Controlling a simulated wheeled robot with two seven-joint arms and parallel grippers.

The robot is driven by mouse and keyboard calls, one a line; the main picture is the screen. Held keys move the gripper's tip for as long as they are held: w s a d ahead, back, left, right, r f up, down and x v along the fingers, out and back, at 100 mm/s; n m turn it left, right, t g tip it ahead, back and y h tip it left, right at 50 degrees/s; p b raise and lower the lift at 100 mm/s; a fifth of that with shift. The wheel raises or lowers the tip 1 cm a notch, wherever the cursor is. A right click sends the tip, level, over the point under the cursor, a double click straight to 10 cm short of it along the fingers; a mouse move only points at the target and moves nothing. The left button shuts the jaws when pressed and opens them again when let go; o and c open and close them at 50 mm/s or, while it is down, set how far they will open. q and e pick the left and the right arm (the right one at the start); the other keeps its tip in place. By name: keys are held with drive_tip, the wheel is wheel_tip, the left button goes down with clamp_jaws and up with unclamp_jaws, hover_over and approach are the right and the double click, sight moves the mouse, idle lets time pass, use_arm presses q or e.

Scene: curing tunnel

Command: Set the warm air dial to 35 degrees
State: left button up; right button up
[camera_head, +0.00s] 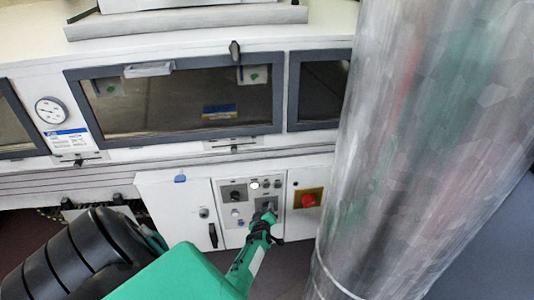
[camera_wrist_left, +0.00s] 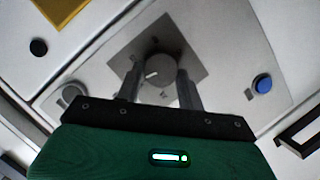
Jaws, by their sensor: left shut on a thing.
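The warm air dial (camera_wrist_left: 160,72) is a round grey knob with a white pointer mark, set on a dark square plate (camera_wrist_left: 190,48). In the left wrist view the white mark points to the lower left; no degree figures are readable. My left gripper (camera_wrist_left: 158,84) has one finger on each side of the knob and is shut on it. In the head view my left gripper (camera_head: 267,215) reaches the lower dial plate on the control panel (camera_head: 228,226) and hides most of that dial. My right gripper is not in view.
A red stop button (camera_head: 308,200) on a yellow plate sits right of the panel. Another dial (camera_head: 235,195) is at the panel's upper left. A blue button (camera_wrist_left: 263,83) is near the gripper. A big metal cylinder (camera_head: 420,130) blocks the right. A round gauge (camera_head: 50,110) is at left.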

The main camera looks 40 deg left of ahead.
use_arm(q)
drive_tip(key=shift+w+a+r+m+g+y+p, duration=0.1)
drive_tip(key=shift+r+m+g+y+p, duration=0.2)
drive_tip(key=shift+m+p, duration=0.2)
drive_tip(key=shift+w+a+r+m+g+y+p, duration=0.1)
drive_tip(key=shift+r+m+g+p, duration=0.1)
drive_tip(key=shift+r+m+p, duration=0.3)
drive_tip(key=shift+w+d+f+m+g+y+p, duration=0.1)
drive_tip(key=shift+f+m+g+y+p, duration=0.2)
drive_tip(key=shift+m+g+p, duration=0.35)
drive_tip(key=shift+d+m+g+y, duration=0.1)
drive_tip(key=shift+m+g+y, duration=0.3)
drive_tip(key=shift+m, duration=0.75)
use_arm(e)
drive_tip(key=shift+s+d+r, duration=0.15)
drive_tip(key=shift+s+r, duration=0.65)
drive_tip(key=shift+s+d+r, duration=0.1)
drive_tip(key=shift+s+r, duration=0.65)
use_arm(q)
drive_tip(key=o, duration=1)
drive_tip(key=shift+d+f, duration=0.1)
drive_tip(key=shift+d, duration=0.15)
